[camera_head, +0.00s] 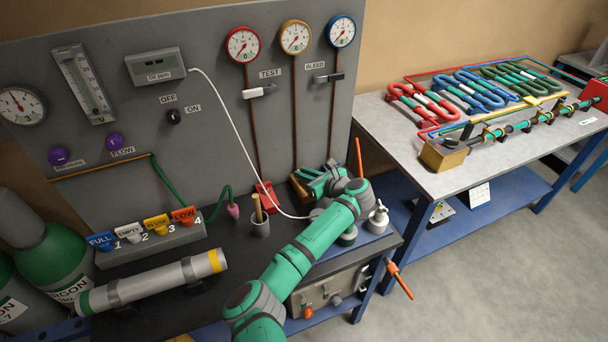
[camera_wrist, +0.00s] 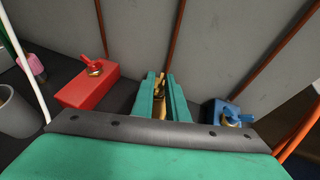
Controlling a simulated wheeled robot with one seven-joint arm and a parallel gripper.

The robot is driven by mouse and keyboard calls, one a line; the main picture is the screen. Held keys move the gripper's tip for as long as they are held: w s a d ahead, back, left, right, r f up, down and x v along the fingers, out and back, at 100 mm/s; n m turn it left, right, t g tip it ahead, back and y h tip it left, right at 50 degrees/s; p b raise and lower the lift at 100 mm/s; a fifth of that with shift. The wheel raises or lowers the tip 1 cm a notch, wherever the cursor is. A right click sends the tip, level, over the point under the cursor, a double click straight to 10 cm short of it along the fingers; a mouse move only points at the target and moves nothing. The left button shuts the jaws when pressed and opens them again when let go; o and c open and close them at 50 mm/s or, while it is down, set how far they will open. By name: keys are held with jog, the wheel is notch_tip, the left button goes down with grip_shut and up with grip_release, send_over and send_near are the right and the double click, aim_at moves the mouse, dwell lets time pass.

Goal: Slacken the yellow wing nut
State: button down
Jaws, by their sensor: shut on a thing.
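My gripper (camera_wrist: 161,88) points at the bench just in front of the grey panel. Its two green fingers are closed around the yellow wing nut (camera_wrist: 159,84), which shows as a narrow yellow-brown piece between them. The body under the nut is mostly hidden by the fingers. In the head view my gripper (camera_head: 318,180) is at the foot of the panel, and my wrist hides most of the nut's surroundings. A brownish-yellow block (camera_head: 299,189) shows beside the fingers there. I cannot tell how far the nut is turned.
A red block (camera_wrist: 84,90) with a red wing nut is on the left; a blue block (camera_wrist: 221,112) with a blue wing nut is on the right. A grey cup (camera_head: 260,227) and a white hose (camera_head: 243,133) are left of my arm. Pipes rise behind.

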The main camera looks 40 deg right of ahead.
jog(key=shift+s+f, duration=0.1)
jog(key=c, duration=2)
grip_release()
jog(key=v, duration=1)
jog(key=shift+s+r, duration=0.25)
jog(key=shift+s, duration=0.05)
jog(key=shift+d, duration=0.1)
